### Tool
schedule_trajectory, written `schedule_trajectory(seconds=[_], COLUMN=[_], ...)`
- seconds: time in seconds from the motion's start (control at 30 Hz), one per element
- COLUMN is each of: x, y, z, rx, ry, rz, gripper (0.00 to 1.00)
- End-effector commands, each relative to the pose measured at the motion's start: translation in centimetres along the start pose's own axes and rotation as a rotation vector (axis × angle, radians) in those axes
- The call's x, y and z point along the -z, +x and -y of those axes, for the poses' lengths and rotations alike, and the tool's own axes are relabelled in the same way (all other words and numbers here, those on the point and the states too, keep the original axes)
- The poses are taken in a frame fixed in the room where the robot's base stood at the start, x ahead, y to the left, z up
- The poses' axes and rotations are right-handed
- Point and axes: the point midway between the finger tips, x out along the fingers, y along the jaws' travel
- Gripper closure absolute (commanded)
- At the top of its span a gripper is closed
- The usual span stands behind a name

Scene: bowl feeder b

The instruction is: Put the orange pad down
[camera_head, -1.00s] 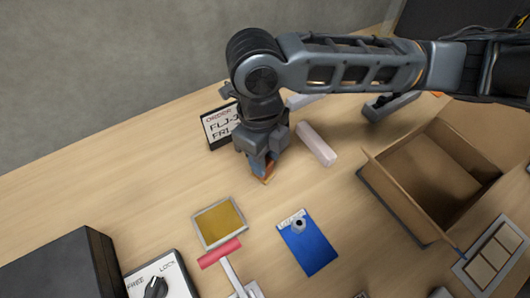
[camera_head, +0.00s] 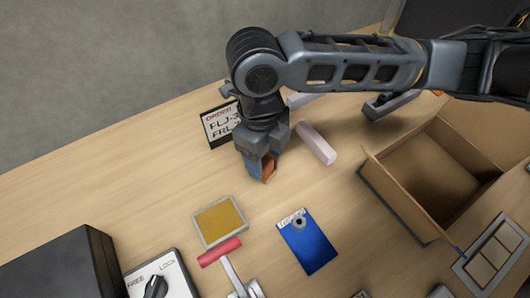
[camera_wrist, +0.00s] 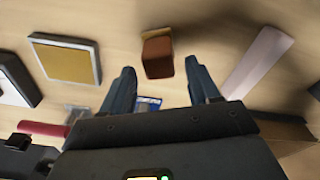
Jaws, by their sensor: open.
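The orange pad (camera_head: 269,169) is a small brown-orange block on the wooden table, beside my fingers in the head view. In the wrist view the orange pad (camera_wrist: 158,56) lies just beyond and between the two fingertips, with a gap on each side. My gripper (camera_wrist: 160,76) is open and empty. In the head view my gripper (camera_head: 258,172) points down at the table and partly hides the pad.
An order sign (camera_head: 220,124) and a pale bar (camera_head: 316,143) flank my gripper. An open cardboard box (camera_head: 430,180) is at right. Bare table surrounds the pad.

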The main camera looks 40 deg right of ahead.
Motion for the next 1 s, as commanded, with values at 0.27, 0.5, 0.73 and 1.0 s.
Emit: schedule_trajectory(seconds=[0.27,0.5,0.73,1.0], x=[-0.1,-0.1,0.0,0.0], y=[-4.8,-9.5,-11.8,-12.1], z=[0.0,0.0,0.0,0.0], rx=[0.002,0.001,0.000,-0.001], ry=[-0.002,-0.001,-0.001,0.000], rz=[0.004,0.004,0.002,0.000], gripper=[0.39,0.39,0.39,0.39])
